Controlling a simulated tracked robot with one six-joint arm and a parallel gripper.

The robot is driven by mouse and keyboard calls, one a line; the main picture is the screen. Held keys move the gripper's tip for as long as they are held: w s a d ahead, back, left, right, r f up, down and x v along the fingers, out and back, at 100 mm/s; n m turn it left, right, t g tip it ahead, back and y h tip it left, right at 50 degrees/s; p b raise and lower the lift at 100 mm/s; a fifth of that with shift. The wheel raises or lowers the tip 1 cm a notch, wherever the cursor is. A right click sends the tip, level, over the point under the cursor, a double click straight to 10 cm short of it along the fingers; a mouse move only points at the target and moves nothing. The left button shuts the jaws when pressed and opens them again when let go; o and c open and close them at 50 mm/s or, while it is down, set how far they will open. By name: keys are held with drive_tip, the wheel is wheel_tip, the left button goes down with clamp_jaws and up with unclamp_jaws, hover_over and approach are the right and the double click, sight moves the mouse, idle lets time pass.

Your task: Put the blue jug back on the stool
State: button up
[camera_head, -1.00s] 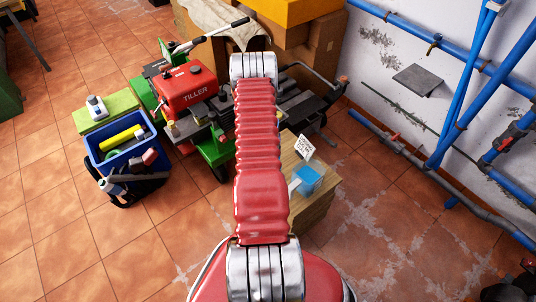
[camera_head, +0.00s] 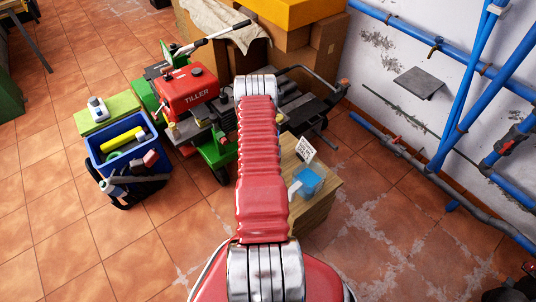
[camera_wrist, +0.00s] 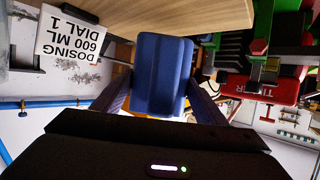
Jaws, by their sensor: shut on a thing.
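The blue jug (camera_wrist: 160,75) is in the middle of the wrist view, which is upside down. My gripper (camera_wrist: 160,95) is shut on it, with one dark finger on each side. The jug lies in front of a pale wooden surface (camera_wrist: 170,18), and I cannot tell whether it touches it. In the head view my red arm hides the gripper. A wooden block (camera_head: 318,212), perhaps the stool, stands right of the arm. A light blue, see-through shape (camera_head: 308,182) shows on its top; I cannot tell whether it is the jug.
A sign reading "DOSING 600 ML DIAL 1" (camera_wrist: 68,38) stands by the wood, also in the head view (camera_head: 306,150). A red and green tiller (camera_head: 190,90) is behind left. A blue crate (camera_head: 122,143) stands left. Blue pipes (camera_head: 465,95) run along the right wall.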

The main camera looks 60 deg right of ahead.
drive_tip(key=shift+f, duration=1.7)
drive_tip(key=shift+f, duration=0.15)
drive_tip(key=o, duration=1.4)
drive_tip(key=shift+a+r, duration=0.1)
drive_tip(key=shift+r, duration=0.1)
drive_tip(key=v, duration=1.2)
